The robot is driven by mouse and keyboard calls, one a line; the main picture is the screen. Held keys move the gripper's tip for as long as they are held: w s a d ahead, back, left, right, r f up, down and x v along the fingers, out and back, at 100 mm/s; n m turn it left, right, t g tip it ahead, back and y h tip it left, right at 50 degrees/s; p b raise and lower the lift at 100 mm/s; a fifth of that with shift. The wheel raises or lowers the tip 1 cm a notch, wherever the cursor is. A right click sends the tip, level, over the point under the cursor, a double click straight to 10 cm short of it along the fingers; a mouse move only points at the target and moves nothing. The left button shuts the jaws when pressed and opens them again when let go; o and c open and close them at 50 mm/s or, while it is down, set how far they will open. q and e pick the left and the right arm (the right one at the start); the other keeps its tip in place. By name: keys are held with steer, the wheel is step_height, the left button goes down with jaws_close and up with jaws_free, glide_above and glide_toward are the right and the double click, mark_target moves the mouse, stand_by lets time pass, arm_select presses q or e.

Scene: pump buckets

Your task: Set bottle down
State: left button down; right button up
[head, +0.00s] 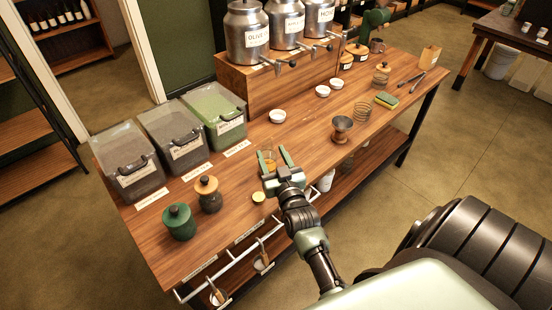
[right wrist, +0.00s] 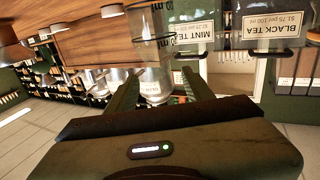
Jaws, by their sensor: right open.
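The bottle (head: 268,155) is a clear vessel with a little amber liquid low in it. It stands on the wooden counter (head: 300,130), near the front edge. In the right wrist view, which is upside down, it shows as a clear bottle (right wrist: 150,48) with dark measuring marks. My right gripper (head: 275,165) is at the bottle, with its two fingers spread. In the right wrist view my right gripper (right wrist: 158,95) shows a finger on each side of the bottle's narrower end, with gaps. The fingers partly hide the bottle in the head view. My left gripper is not in view.
A small yellow lid (head: 258,197), a dark jar (head: 208,195) and a green jar (head: 180,222) stand left of the gripper. Labelled bins (head: 172,140) line the back left. A rail (head: 235,262) runs along the front.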

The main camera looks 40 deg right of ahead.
steer(key=shift+v, duration=2.1)
